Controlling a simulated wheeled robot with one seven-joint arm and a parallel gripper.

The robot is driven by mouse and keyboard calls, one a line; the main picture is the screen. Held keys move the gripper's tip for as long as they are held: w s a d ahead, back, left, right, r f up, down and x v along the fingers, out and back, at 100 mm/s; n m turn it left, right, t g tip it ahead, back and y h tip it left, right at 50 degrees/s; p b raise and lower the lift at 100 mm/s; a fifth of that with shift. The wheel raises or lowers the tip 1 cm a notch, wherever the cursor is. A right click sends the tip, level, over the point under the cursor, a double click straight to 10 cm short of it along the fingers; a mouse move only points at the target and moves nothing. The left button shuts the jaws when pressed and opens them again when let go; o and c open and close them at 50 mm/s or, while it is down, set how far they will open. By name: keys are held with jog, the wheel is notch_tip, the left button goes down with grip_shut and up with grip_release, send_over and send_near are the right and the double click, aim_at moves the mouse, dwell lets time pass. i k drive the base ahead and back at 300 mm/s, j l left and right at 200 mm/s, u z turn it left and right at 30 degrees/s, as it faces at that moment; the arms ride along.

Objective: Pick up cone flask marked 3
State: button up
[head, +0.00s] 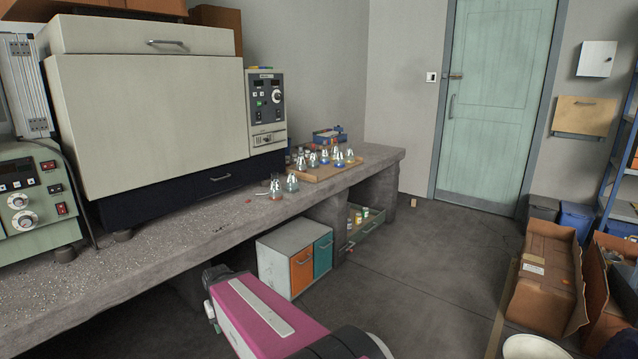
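Several small conical flasks (325,156) with coloured liquid stand close together on a wooden tray (322,175) toward the far end of the concrete bench. Any number marks are too small to read, so I cannot tell which flask is marked 3. My pink arm link shows at the bottom centre, in front of and below the bench edge. My gripper's fingers do not show.
A small cabinet (290,247) with orange and teal doors stands below. Cardboard boxes (545,280) are at right. The middle floor (430,260) is clear.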

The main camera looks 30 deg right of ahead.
aim_at(275, 193)
jog(key=i+j+z, duration=0.1)
jog(key=j+z, duration=0.5)
jog(key=z, duration=0.2)
jog(key=j+z, duration=0.8)
jog(key=k+j, duration=0.1)
jog(key=j, duration=0.25)
jog(key=k+j+z, duration=0.15)
jog(key=j, duration=0.6)
jog(key=k+j+z, duration=0.1)
jog(key=j, duration=0.25)
jog(key=k+j, duration=0.15)
jog(key=j, duration=0.2)
jog(key=i+l, duration=0.1)
jog(key=i+l+u, duration=0.1)
jog(key=l, duration=0.25)
